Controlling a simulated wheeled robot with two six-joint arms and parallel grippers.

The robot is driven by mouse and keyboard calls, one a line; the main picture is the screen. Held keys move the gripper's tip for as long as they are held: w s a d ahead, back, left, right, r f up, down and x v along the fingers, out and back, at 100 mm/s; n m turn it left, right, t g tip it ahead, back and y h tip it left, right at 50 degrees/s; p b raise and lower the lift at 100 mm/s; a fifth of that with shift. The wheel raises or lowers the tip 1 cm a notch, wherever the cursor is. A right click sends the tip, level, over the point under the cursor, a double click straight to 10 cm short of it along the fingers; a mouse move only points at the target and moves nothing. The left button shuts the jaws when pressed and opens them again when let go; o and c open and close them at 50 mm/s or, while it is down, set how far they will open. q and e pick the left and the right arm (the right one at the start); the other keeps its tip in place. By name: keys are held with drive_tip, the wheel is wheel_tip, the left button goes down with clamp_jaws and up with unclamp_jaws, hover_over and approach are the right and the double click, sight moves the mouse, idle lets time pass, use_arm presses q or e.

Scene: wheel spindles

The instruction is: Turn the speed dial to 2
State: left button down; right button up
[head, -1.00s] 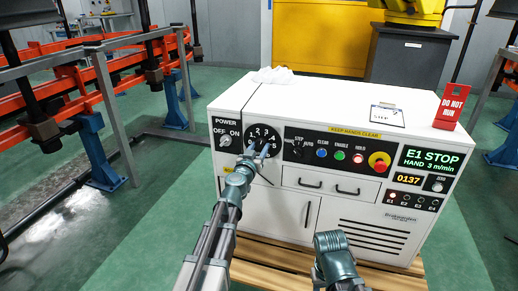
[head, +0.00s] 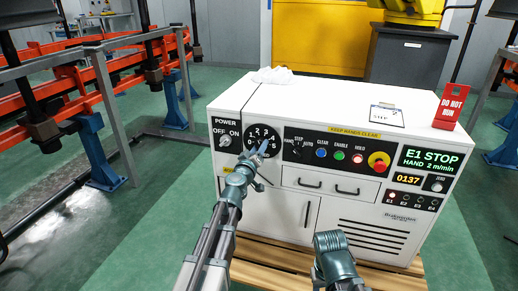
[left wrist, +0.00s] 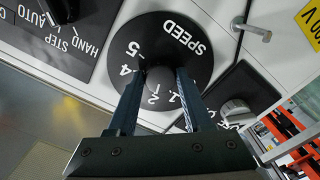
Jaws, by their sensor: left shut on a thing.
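The speed dial (head: 250,130) is a round black plate with white numbers on the left of the white cabinet's front. In the left wrist view its plate (left wrist: 185,27) reads SPEED, with numbers around a grey round knob (left wrist: 161,80). My left gripper (head: 261,148) is at the dial. Its two fingers (left wrist: 162,80) are shut on the knob, one on each side. The knob's pointer is hidden, and so are some numbers. The green display (head: 430,160) reads E1 STOP, HAND 2 m/min. My right gripper is out of view; only part of that arm shows.
The power switch (head: 225,140) is close left of the dial. The STEP/HAND/AUTO selector (head: 298,147), coloured buttons and a red emergency stop (head: 379,162) are to its right. A clipboard (head: 387,115) and a red sign (head: 452,107) are on top.

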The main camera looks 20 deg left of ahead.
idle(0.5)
use_arm(q)
drive_tip(key=shift+c, duration=1.6)
unclamp_jaws()
drive_tip(key=shift+s, duration=0.2)
